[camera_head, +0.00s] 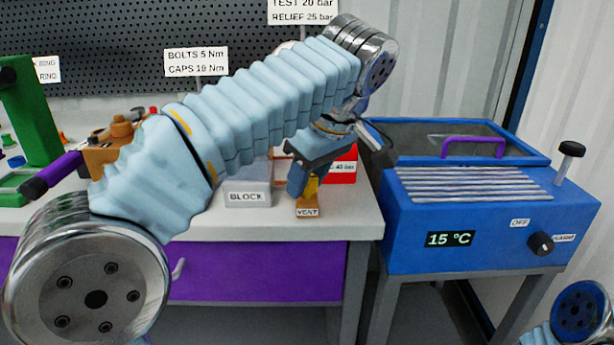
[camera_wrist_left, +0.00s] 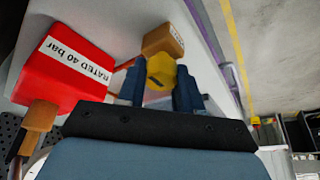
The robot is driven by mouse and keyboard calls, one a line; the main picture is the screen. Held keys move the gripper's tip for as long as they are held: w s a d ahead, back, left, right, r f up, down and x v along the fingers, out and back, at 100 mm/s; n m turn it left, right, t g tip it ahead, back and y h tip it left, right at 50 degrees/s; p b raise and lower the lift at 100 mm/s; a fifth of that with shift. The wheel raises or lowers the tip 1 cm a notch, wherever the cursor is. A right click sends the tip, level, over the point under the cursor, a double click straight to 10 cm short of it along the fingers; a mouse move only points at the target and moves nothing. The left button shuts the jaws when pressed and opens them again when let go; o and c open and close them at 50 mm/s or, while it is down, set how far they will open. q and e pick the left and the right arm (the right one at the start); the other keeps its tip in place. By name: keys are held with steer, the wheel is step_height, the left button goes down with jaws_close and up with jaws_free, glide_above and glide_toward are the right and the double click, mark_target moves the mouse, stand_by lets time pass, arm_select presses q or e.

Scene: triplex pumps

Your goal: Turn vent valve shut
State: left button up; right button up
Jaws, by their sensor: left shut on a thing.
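The vent valve is a small tan block labelled VENT (camera_head: 308,212) at the front right edge of the bench, with a yellow handle (camera_head: 311,186) on it. My left gripper (camera_head: 300,184) reaches down over it, its blue fingers at the handle. In the left wrist view the yellow handle (camera_wrist_left: 160,71) sits between the two fingers (camera_wrist_left: 158,92), with a dark mark on its face. The fingers are shut on it. The tan vent block (camera_wrist_left: 163,40) shows just beyond. My arm and fingers hide part of the valve in the head view. My right gripper is out of view.
A red block (camera_head: 345,166), marked RATED 40 bar in the left wrist view (camera_wrist_left: 58,80), stands close behind the valve. A grey BLOCK (camera_head: 247,193) stands left of it. A blue heater box (camera_head: 485,215) reading 15 °C is to the right, past a gap.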

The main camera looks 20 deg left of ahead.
arm_select(q)
steer(key=m+t+h, duration=0.1)
steer(key=m, duration=0.2)
steer(key=shift+m, duration=0.4)
steer(key=m, duration=0.2)
steer(key=m+t+h, duration=0.1)
steer(key=m, duration=0.1)
steer(key=shift+h+p, duration=0.3)
steer(key=m+h, duration=0.1)
steer(key=m, duration=0.1)
steer(key=m+p, duration=0.1)
steer(key=m, duration=0.2)
steer(key=shift+r+h, duration=0.1)
steer(key=shift+h, duration=0.3)
steer(key=m+h+p, duration=0.1)
steer(key=m, duration=0.3)
steer(key=shift+m+h+p, duration=0.35)
steer(key=shift+m+h, duration=0.05)
steer(key=shift+g, duration=0.3)
steer(key=o, duration=1)
steer(key=shift+o, duration=0.2)
